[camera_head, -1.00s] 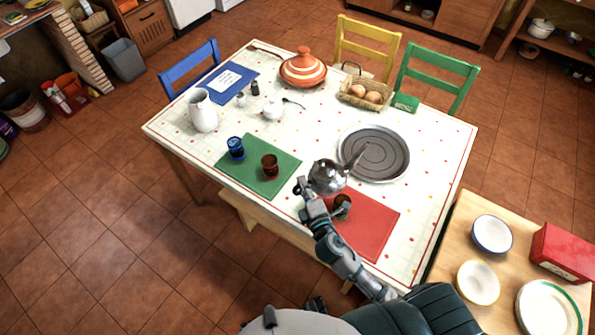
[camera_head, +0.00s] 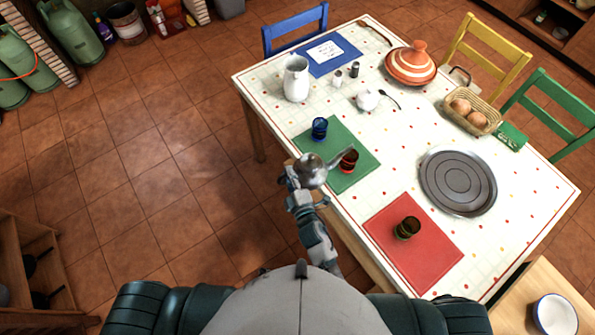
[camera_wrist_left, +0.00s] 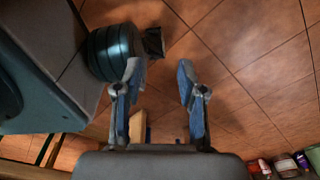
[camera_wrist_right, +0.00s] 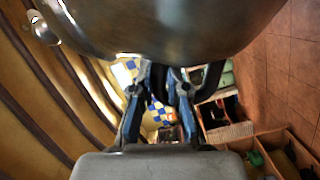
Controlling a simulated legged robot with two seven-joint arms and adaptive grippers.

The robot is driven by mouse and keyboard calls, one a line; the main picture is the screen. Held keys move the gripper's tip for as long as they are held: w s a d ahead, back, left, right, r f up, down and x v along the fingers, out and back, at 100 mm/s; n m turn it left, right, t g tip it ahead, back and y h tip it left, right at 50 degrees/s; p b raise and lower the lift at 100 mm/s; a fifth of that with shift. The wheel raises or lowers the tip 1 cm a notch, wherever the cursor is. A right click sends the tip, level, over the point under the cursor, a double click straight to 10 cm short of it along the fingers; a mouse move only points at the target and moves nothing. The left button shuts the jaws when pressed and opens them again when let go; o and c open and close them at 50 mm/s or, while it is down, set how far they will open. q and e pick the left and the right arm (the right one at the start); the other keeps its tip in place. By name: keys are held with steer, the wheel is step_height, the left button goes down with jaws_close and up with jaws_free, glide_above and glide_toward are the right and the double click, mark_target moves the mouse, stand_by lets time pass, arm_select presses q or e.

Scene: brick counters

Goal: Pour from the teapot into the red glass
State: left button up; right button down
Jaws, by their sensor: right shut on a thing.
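The silver teapot (camera_head: 311,171) is held by my right gripper (camera_head: 290,176) at the table's near left edge, beside the green mat (camera_head: 358,180). Its spout points right, and the spout end is close to the red glass (camera_head: 348,159) on that mat. Whether they touch I cannot tell. My left gripper (camera_wrist_left: 157,70) is open and empty above the tiled floor, seen in the left wrist view only.
A blue glass (camera_head: 319,128) stands on the green mat behind the red glass. A dark green glass (camera_head: 407,228) stands on the red mat (camera_head: 415,258). A white jug (camera_head: 296,80), a sugar bowl (camera_head: 367,99) and a round grey tray (camera_head: 458,181) are farther off.

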steer(key=shift+a+r, duration=0.15)
steer(key=shift+r, duration=0.3)
steer(key=shift+a+r+m+p, duration=0.2)
steer(key=shift+a+m+p, duration=0.1)
steer(key=shift+a, duration=0.15)
steer(key=shift+a+r+m+p, duration=0.2)
steer(key=shift+a+p, duration=0.05)
steer(key=shift+a, duration=0.2)
steer(key=shift+r+m+p, duration=0.6)
steer(key=shift+r+p, duration=0.05)
steer(key=shift+r, duration=0.05)
steer(key=shift+d+f, duration=0.2)
steer(key=shift+d, duration=0.5)
steer(key=shift+a, duration=0.85)
steer(key=shift+s+d+r, duration=0.1)
steer(key=shift+d+r, duration=0.1)
arm_select(q)
steer(key=shift+s+a+r, duration=0.15)
steer(key=shift+s, duration=0.6)
steer(key=shift+s+a+r, duration=0.1)
steer(key=shift+s+a, duration=0.1)
steer(key=shift+s, duration=0.5)
steer(key=shift+s+a+r, duration=0.15)
steer(key=shift+s, duration=0.6)
arm_select(e)
steer(key=shift+d, duration=0.5)
